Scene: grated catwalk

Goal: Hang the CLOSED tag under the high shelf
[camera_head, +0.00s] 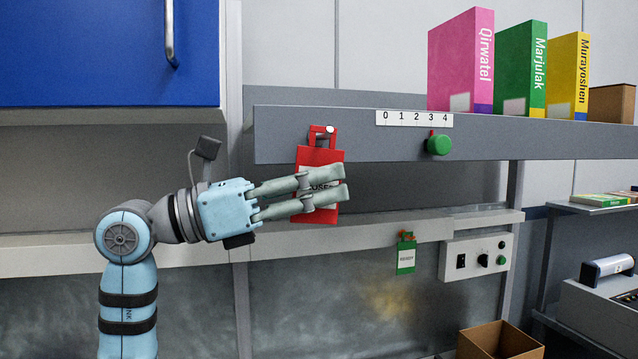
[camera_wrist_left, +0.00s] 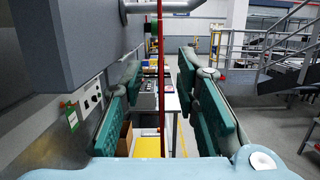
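The red tag (camera_head: 304,156) has a white label whose lettering is partly covered by a finger, so I cannot read it fully. Its top opening is around a metal peg (camera_head: 330,129) on the front of the high grey shelf (camera_head: 285,120). In the left wrist view the tag (camera_wrist_left: 161,75) is a thin upright red edge, with the peg (camera_wrist_left: 170,8) crossing its top. My left gripper (camera_head: 325,184) has its fingers on either side of the tag. In the wrist view the fingers (camera_wrist_left: 160,95) stand apart, with gaps beside the tag. My right gripper is not in view.
A green knob (camera_head: 438,145) and a number strip (camera_head: 414,118) are on the shelf front. Pink (camera_head: 460,62), green and yellow binders stand above. A green READY tag (camera_head: 405,256) hangs lower, beside a switch box (camera_head: 475,257). An open cardboard box (camera_head: 500,342) is below.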

